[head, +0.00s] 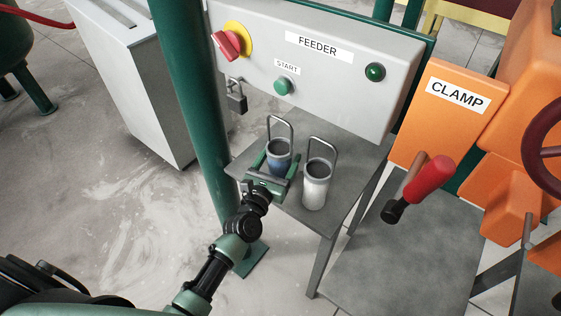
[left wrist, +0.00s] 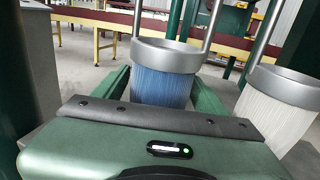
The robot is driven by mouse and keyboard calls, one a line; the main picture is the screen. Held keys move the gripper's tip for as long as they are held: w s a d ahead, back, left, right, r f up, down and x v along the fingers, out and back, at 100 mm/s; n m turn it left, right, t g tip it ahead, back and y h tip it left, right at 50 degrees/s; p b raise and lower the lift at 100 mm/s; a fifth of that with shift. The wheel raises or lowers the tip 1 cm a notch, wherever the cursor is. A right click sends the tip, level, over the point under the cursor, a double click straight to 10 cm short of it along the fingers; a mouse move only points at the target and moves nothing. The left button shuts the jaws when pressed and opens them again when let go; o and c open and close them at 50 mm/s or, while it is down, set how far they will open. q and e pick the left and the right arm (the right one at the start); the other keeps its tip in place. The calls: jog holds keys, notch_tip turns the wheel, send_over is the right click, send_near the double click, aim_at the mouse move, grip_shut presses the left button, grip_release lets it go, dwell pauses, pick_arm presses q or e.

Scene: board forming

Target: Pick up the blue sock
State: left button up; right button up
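The blue sock (head: 279,165) is a blue cloth cylinder with a grey metal collar and a tall wire bail. It stands upright on the grey stand below the feeder panel. It also shows in the left wrist view (left wrist: 162,87), straight ahead. My left gripper (head: 275,163) has one green finger on each side of the blue sock, below its collar. In the left wrist view the fingers (left wrist: 163,88) lie close along both sides, but whether they press on it is unclear. My right gripper is not in view.
A white sock (head: 315,188) of the same shape stands close to the right of the blue one. The feeder panel (head: 318,75) rises behind them. A green post (head: 190,90) stands to the left. A red-handled clamp lever (head: 428,178) is at the right.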

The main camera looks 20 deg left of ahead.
aim_at(280, 145)
pick_arm(q)
jog(key=shift+r, duration=0.1)
jog(key=c, duration=1.2)
jog(key=shift+r+p, duration=2.2)
jog(key=shift+r, duration=0.3)
